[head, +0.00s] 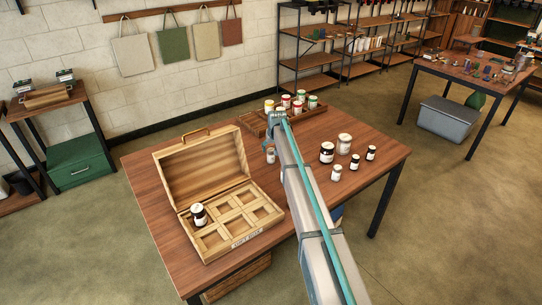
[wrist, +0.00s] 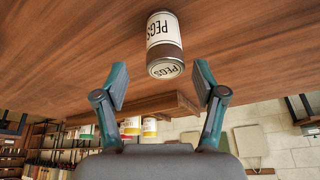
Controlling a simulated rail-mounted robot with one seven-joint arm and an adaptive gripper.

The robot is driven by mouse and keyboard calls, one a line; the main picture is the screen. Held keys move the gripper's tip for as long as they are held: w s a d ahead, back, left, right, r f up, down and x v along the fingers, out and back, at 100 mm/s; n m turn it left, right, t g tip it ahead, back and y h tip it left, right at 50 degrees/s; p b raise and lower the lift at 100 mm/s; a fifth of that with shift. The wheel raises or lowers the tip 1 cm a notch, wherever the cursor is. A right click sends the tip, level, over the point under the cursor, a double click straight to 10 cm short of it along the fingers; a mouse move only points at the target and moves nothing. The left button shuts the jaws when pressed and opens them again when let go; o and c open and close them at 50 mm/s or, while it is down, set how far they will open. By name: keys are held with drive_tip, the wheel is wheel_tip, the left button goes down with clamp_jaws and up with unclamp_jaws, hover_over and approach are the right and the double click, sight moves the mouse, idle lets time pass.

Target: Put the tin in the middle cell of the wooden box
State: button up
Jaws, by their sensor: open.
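A tin labelled PEGS (wrist: 165,42), grey with a white label, stands on the table in the wrist view, which shows the scene upside down. My gripper (wrist: 161,82) is open, its two fingers apart with the tin ahead of the gap, not gripped. A dark jar with a white label (head: 199,215) stands in a left cell.
A wooden tray (head: 253,122) with several colourful-lidded tins stands behind the PEGS tin; it also shows in the wrist view (wrist: 150,105). Several dark and white jars (head: 327,153) stand right of my arm. The tabletop between box and arm is largely clear.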

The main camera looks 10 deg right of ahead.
sight(271, 149)
drive_tip(key=p+x, duration=0.1)
drive_tip(key=x, duration=0.1)
drive_tip(key=p+x, duration=0.1)
drive_tip(key=x, duration=0.1)
drive_tip(key=shift+a, duration=0.25)
drive_tip(key=shift+f, duration=0.4)
clamp_jaws()
drive_tip(key=shift+r, duration=0.15)
